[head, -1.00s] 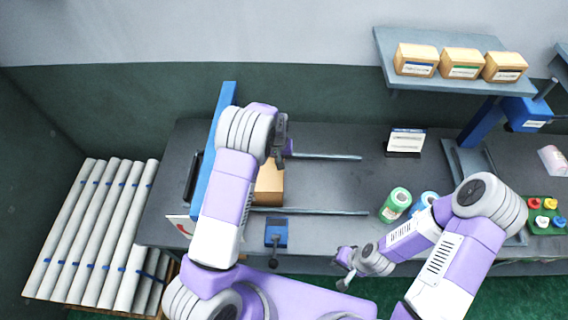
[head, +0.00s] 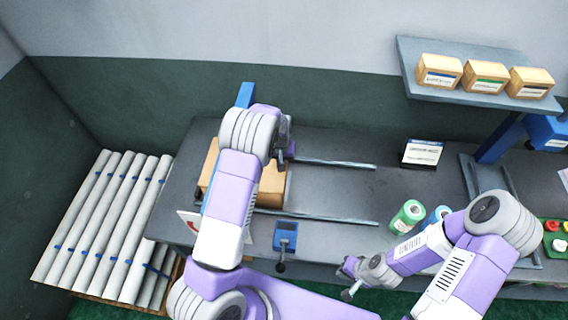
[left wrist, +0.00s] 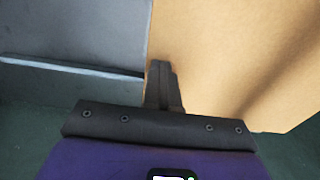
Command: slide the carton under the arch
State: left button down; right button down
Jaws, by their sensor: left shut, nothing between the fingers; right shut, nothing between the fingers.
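The tan carton (head: 272,188) lies on the dark bench, largely hidden behind my left arm. Its tan surface shows on both sides of the arm. Of the blue arch, the far end (head: 246,94) shows above my left arm; most of the rest is hidden, so how far the carton reaches under it is unclear. My left gripper (head: 283,146) is shut and empty at the carton's right side. In the left wrist view its closed fingers (left wrist: 161,72) are against or very near the carton (left wrist: 230,60). My right gripper (head: 347,280) is shut and empty near the bench's front edge.
Two metal rails (head: 325,217) run along the bench right of the carton, with clear bench between them. A blue lever box (head: 286,236) stands in front. Green (head: 408,216) and blue rolls stand to the right.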

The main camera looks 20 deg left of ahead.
aim_at(268, 171)
pick_arm(q)
jog(key=shift+g, duration=0.4)
jog(key=s+a+f, duration=0.1)
jog(key=a, duration=0.1)
jog(key=s+a+f, duration=0.1)
jog(key=s+f, duration=0.1)
jog(key=shift+s+a, duration=0.25)
jog(key=shift+a, duration=0.15)
jog(key=c, duration=1.9)
grip_release()
jog(key=o, duration=0.4)
jog(key=shift+o, duration=0.5)
jog(key=shift+w+r, duration=0.2)
jog(key=shift+r, duration=0.3)
jog(key=shift+t, duration=0.4)
jog(key=r, duration=0.3)
jog(key=w+r, duration=0.1)
jog(key=r, duration=0.2)
jog(key=d+r+b, duration=0.1)
jog(key=r, duration=0.1)
jog(key=shift+w+r, duration=0.15)
jog(key=shift+r, duration=0.25)
jog(key=shift+w+r, duration=0.2)
jog(key=shift+r, duration=0.15)
jog(key=shift+d, duration=0.1)
